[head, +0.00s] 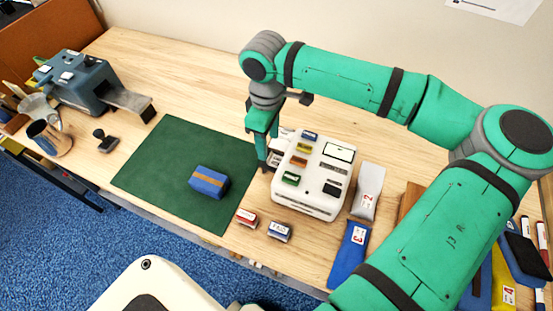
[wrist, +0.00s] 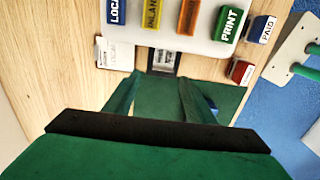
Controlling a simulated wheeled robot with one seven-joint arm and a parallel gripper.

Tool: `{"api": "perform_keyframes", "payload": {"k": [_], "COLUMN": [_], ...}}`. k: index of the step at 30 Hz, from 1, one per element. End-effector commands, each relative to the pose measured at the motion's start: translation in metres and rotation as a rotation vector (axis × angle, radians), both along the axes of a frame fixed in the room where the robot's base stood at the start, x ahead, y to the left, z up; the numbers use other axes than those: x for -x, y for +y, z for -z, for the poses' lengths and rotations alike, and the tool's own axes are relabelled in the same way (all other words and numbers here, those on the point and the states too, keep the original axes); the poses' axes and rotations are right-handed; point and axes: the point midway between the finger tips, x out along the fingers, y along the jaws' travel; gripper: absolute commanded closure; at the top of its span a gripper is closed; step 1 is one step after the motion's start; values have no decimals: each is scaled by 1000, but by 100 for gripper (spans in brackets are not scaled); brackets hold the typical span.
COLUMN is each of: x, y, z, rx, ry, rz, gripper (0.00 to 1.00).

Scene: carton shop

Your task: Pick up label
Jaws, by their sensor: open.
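A white label printer (head: 325,190) with coloured keys stands on the bench; its side with keys also shows in the wrist view (wrist: 205,45). A small pale piece that looks like the label (wrist: 164,60) shows at the dark slot in the printer's side, ahead of my fingers. Its print is too small to read. My gripper (head: 267,163) points down beside the printer's left side. In the wrist view my gripper (wrist: 160,88) is open, with its two green fingers apart and nothing visible between them. My fingers partly hide the slot in the head view.
A blue parcel with a brown band (head: 208,182) lies on the green mat (head: 160,170). A red stamp (head: 247,218) and a blue stamp (head: 279,231) stand before the printer. A white card (wrist: 115,53) lies beside it. A grey dispenser (head: 80,82) stands at the left.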

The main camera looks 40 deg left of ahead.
Motion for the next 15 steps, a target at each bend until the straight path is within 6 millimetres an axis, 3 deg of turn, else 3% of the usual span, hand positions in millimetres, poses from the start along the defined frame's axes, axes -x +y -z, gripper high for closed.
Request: {"api": "perform_keyframes", "payload": {"k": [9, 15], "x": [3, 3], "y": [-7, -7], "z": [40, 45], "rx": [1, -1], "ry": [-1, -1], "rz": [5, 5], "gripper": [50, 50]}}
